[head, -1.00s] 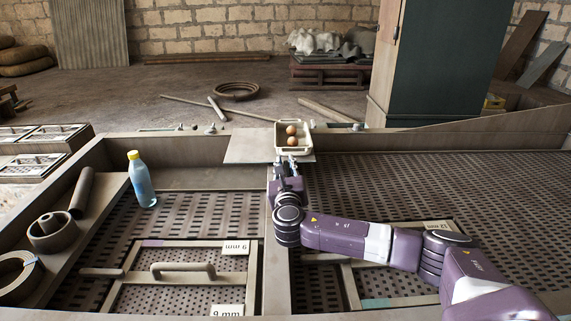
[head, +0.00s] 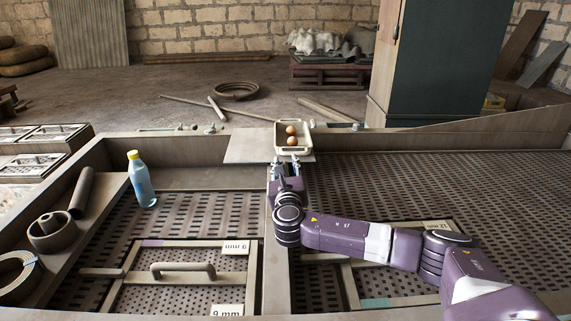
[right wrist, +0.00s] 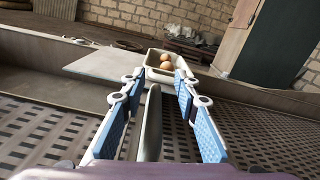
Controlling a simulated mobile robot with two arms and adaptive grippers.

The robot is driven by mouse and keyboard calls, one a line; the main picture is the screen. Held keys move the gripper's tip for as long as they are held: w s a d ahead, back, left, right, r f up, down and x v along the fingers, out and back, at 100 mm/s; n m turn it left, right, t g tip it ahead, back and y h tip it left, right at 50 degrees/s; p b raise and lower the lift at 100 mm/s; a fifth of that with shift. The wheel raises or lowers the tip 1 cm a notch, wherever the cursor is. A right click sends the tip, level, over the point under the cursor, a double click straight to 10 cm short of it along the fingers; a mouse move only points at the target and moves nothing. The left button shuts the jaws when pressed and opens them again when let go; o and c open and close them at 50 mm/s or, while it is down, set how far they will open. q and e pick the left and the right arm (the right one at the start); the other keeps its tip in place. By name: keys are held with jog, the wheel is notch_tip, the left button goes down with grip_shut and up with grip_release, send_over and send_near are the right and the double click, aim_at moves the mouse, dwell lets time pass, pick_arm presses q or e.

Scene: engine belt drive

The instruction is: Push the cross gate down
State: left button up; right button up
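No part is labelled as the cross gate. A pale flat board (head: 245,147), possibly that gate, lies across the far end of the divider (head: 276,275) between two perforated decks; it also shows in the right wrist view (right wrist: 100,66). A small cream tray (head: 279,139) holding two brown eggs (head: 291,135) sits at its right part. My right gripper (head: 285,161) is at the board's near edge, fingers pointing at the tray. In the right wrist view its blue-padded fingers (right wrist: 161,85) are apart, with the grey divider edge (right wrist: 151,125) visible between them. My left gripper is out of view.
A blue bottle (head: 143,182) with a yellow cap stands on the left. A handled frame (head: 183,271) lies on the left deck. A tube (head: 81,193) and rings rest on the left ledge. The right deck (head: 400,190) is mostly clear beyond my arm.

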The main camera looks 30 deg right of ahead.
jog(key=v, duration=1.2)
